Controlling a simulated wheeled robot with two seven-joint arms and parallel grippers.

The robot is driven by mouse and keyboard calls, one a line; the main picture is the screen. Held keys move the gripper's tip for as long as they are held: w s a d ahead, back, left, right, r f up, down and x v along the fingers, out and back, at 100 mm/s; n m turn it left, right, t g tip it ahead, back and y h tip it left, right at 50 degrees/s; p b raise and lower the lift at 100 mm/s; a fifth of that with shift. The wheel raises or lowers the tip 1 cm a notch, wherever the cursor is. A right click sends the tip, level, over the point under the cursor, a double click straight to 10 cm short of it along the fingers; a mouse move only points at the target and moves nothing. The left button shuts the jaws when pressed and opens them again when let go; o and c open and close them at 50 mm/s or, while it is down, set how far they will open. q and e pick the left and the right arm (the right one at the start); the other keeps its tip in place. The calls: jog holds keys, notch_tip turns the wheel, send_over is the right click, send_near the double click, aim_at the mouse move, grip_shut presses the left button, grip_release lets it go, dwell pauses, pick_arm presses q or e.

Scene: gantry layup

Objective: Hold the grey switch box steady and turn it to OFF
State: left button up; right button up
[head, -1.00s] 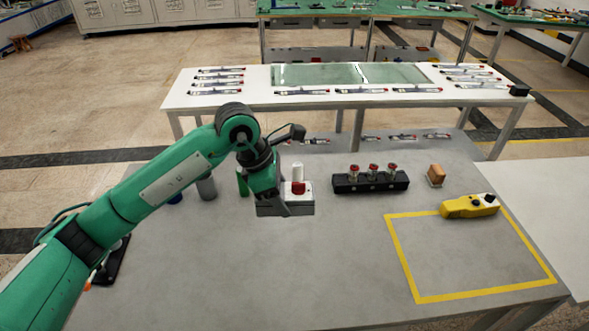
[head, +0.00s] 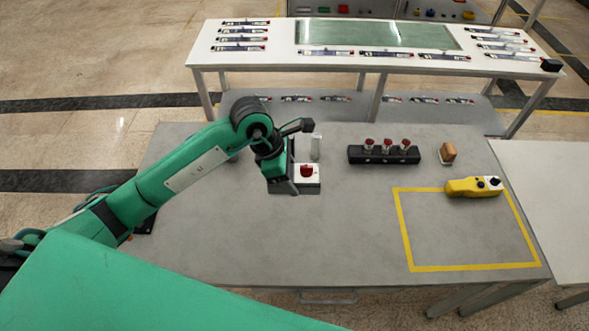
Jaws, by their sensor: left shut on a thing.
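The grey switch box (head: 308,187) stands on the grey table, left of the middle. It has a pale top face with a red knob (head: 307,171); which way the knob points is too small to read. My left gripper (head: 292,186) comes down at the box's left side and is shut on it, covering part of that side. My right gripper is not in view.
Behind the box stands a pale cylinder (head: 316,147). The front table area is clear.

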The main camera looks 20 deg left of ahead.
pick_arm(q)
jog(key=shift+f+b, duration=4.7)
jog(key=shift+f, duration=4.1)
jog(key=shift+f+b, duration=0.35)
jog(key=shift+f, duration=0.4)
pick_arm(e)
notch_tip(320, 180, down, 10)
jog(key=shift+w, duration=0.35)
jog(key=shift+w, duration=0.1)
pick_arm(q)
jog(key=shift+f+b, duration=0.2)
jog(key=shift+b, duration=0.15)
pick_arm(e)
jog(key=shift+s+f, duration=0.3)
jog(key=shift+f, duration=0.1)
pick_arm(q)
jog(key=shift+r, duration=0.2)
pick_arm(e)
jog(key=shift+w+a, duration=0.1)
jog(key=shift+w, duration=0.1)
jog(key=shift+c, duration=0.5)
